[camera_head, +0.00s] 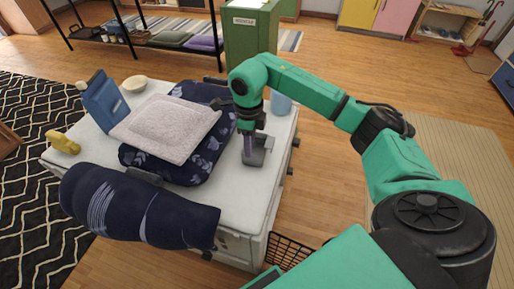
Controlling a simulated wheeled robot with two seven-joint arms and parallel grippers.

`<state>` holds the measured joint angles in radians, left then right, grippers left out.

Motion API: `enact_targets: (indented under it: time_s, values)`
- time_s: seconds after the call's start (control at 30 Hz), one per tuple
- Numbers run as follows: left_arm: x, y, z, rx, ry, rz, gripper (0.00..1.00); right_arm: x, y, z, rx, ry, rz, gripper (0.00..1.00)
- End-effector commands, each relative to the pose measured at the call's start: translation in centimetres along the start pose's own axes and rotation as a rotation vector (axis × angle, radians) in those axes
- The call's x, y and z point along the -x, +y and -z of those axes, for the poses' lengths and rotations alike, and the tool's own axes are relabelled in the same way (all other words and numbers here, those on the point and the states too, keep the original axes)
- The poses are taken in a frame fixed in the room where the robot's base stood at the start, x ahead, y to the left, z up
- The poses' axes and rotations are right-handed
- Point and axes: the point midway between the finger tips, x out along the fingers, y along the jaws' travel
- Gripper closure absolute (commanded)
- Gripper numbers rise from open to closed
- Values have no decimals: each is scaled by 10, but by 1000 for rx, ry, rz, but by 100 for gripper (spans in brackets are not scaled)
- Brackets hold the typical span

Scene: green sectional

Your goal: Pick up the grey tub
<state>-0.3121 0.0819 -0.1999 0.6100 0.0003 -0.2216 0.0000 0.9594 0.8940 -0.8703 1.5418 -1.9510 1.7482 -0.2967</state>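A small grey tub (262,157) sits on the white top of the low cabinet, near its right edge. My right gripper (250,140) points down right over the tub, and its lower end covers the tub's left and back part. A narrow purple-grey piece shows at the gripper's tip; I cannot tell whether it belongs to the tub or another thing. Whether the fingers are apart or closed on the tub is too small to tell. My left gripper is not in view.
The white cabinet top (247,206) also bears a dark blue patterned cushion (208,160), a pale folded towel (165,127), a blue carton (103,103), a bowl (134,84), a yellow item (63,142), a light blue cup (281,103) and a navy roll (140,208).

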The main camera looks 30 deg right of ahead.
Motion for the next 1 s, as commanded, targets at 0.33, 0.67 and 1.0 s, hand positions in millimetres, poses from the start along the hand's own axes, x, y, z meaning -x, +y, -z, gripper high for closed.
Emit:
enact_targets:
  time_s: [0.33,0.67,1.0]
  values:
    - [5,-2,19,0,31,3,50,-55,0,-2,0,0,-3,60]
    - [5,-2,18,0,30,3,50,-62,0,-2,0,-2,0,87]
    - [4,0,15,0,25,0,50,-62,0,-2,0,-2,0,100]
